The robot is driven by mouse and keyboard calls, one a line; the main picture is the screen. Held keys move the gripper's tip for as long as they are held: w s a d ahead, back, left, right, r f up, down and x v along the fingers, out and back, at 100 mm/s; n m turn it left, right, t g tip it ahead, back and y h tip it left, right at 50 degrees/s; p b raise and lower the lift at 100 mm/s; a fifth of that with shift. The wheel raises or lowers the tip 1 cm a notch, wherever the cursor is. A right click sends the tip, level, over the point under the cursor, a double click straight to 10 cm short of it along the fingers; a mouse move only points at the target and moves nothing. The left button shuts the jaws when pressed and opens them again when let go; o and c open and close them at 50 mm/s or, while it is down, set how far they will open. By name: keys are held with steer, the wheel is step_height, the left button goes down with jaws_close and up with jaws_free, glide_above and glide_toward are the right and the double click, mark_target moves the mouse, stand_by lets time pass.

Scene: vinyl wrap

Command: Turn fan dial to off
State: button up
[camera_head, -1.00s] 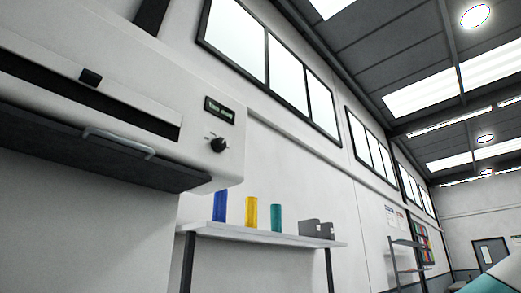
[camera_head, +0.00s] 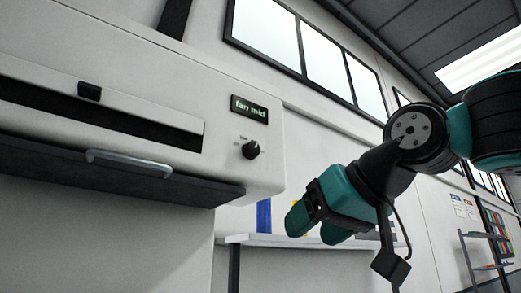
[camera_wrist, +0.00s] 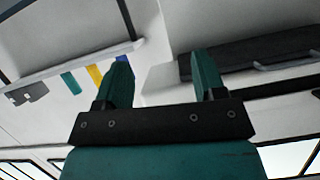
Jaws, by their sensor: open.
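The fan dial (camera_head: 251,150) is a small black knob on the white machine's front, near its right end. A small display (camera_head: 249,109) above it reads "fan mid". My gripper (camera_head: 312,228) is to the right of the dial and lower in the head view, apart from it. Its teal fingers are spread and empty; they also show in the wrist view (camera_wrist: 163,80). The dial cannot be made out in the wrist view.
The white machine (camera_head: 60,75) has a dark tray with a metal handle (camera_head: 128,163) to the left. A shelf (camera_head: 265,240) with a blue roll (camera_head: 264,215) stands behind my gripper. A rack (camera_head: 485,250) is at far right.

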step_height(320, 180, up, 19)
steer(key=s+d+m+t+y+p, duration=0.1)
steer(key=s+t+y+p, duration=0.1)
steer(key=s+t, duration=0.15)
steer(key=p, duration=0.7)
glide_toward(255, 146)
steer(key=shift+t, duration=0.25)
steer(key=x, duration=0.9)
steer(key=shift+a+f, duration=0.1)
steer(key=shift+f, duration=0.15)
steer(key=shift+c, duration=0.3)
steer(key=c, duration=0.8)
steer(key=shift+c, duration=0.2)
